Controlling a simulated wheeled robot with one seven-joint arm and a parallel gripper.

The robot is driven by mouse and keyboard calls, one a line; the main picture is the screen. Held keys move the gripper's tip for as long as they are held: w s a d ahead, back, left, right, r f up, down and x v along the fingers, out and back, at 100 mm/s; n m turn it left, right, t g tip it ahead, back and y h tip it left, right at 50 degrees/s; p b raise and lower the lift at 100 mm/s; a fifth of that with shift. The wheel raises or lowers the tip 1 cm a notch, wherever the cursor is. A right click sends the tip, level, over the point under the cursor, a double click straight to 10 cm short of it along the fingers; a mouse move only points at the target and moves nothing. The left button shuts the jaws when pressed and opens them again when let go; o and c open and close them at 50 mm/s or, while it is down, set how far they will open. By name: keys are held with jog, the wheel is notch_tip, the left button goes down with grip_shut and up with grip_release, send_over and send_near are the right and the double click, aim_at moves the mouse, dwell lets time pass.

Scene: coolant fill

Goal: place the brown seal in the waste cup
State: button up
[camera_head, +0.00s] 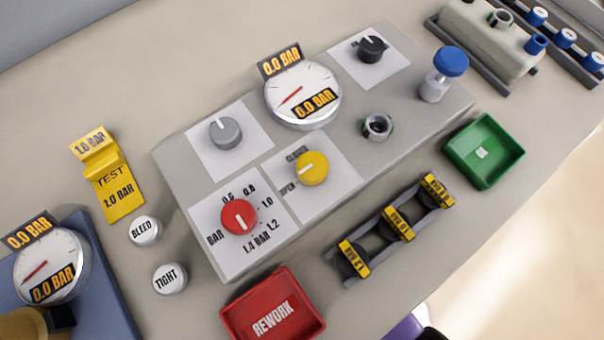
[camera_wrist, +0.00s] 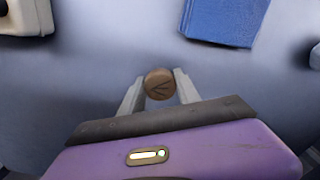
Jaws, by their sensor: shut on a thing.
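The brown seal (camera_wrist: 160,84) is a small round disc with a dark mark on its face. It shows in the wrist view between the two pale fingertips of my gripper (camera_wrist: 160,90), which is shut on it. The seal is held clear above a grey-blue surface. In the head view only a purple piece of my arm shows at the bottom edge; the fingers and the seal are out of that picture. I cannot make out a waste cup in either view.
A blue panel (camera_wrist: 224,18) and a beige object (camera_wrist: 25,17) lie beyond the seal. The head view shows a grey control panel (camera_head: 345,190), red REWORK tray (camera_head: 273,305), green tray (camera_head: 484,150), a rack of dark caps (camera_head: 396,222) and a blue-based gauge (camera_head: 50,262).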

jog(key=shift+f, duration=1.1)
jog(key=shift+f, duration=0.15)
jog(key=o, duration=1)
jog(key=shift+o, duration=0.2)
